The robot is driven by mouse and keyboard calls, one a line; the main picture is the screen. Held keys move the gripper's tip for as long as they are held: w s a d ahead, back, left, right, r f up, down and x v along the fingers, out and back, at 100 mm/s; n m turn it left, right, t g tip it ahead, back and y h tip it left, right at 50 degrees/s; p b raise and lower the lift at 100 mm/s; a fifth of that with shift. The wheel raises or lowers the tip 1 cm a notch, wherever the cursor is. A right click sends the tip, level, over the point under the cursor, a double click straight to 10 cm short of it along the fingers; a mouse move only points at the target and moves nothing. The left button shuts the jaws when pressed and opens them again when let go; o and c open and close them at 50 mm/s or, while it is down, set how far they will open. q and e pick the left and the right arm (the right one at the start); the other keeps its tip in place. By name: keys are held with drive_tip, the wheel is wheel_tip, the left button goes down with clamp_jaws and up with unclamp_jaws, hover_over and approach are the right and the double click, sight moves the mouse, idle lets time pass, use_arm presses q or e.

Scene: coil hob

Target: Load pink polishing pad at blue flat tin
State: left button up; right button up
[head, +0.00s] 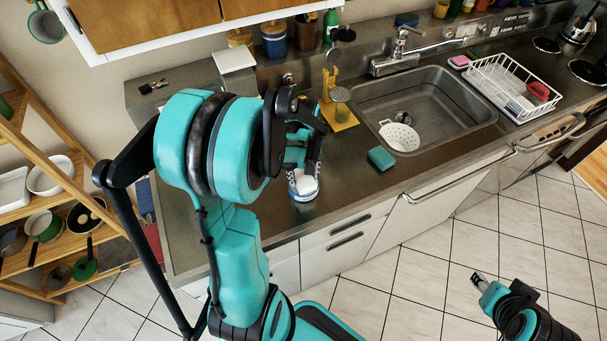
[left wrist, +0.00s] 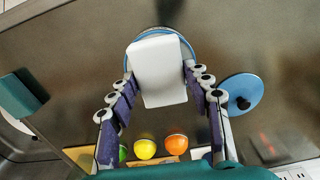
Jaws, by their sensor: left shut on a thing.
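My left gripper (head: 304,172) is over the counter, left of the sink. In the left wrist view, its fingers (left wrist: 158,92) are shut on a white rounded block (left wrist: 158,72). The block is over a blue round flat tin (left wrist: 128,66), covering most of it; I cannot tell whether it touches the tin's floor. The tin's blue rim also shows under the gripper in the head view (head: 304,199). A pink pad-like block (head: 460,61) lies behind the sink, by the dish rack. My right gripper (head: 480,282) is low over the floor, too small to read.
A blue lid with a black knob (left wrist: 243,92) lies right of the tin in the wrist view. A teal sponge (head: 381,158) lies near the sink (head: 440,105). A yellow stand (head: 335,105) and a dish rack (head: 512,85) are farther back.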

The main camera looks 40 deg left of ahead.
sight(304, 178)
use_arm(q)
drive_tip(key=shift+r+p, duration=2.7)
drive_tip(key=shift+r, duration=0.8)
